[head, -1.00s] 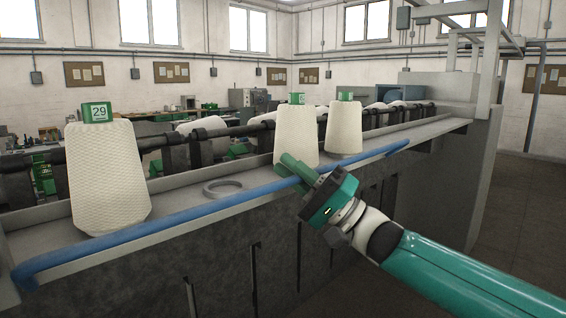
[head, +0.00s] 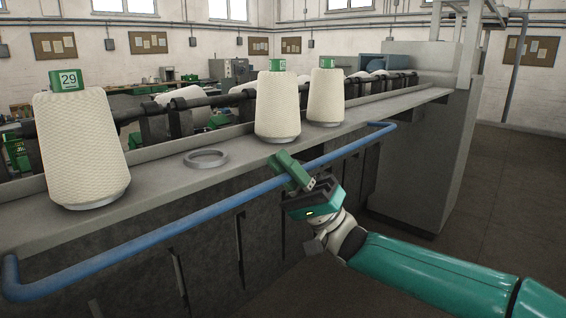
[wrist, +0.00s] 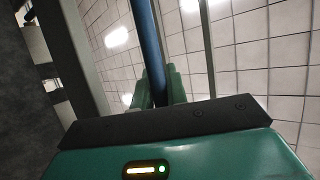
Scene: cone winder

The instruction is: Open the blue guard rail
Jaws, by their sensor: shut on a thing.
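The blue guard rail (head: 215,207) runs along the front of the machine's grey shelf, with bent ends at the near left and far right. In the head view it hangs out in front of and below the shelf edge. My green gripper (head: 287,168) is shut on the rail right of its middle. In the wrist view the rail (wrist: 147,40) runs up the picture between the green fingers (wrist: 156,88). The fingers hide the gripped stretch.
Three yarn cones stand on the shelf (head: 170,188): a large one marked 29 (head: 80,150) at left and two (head: 277,108) (head: 326,98) farther back. A grey ring (head: 206,158) lies between them. Open floor (head: 500,200) is at the right.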

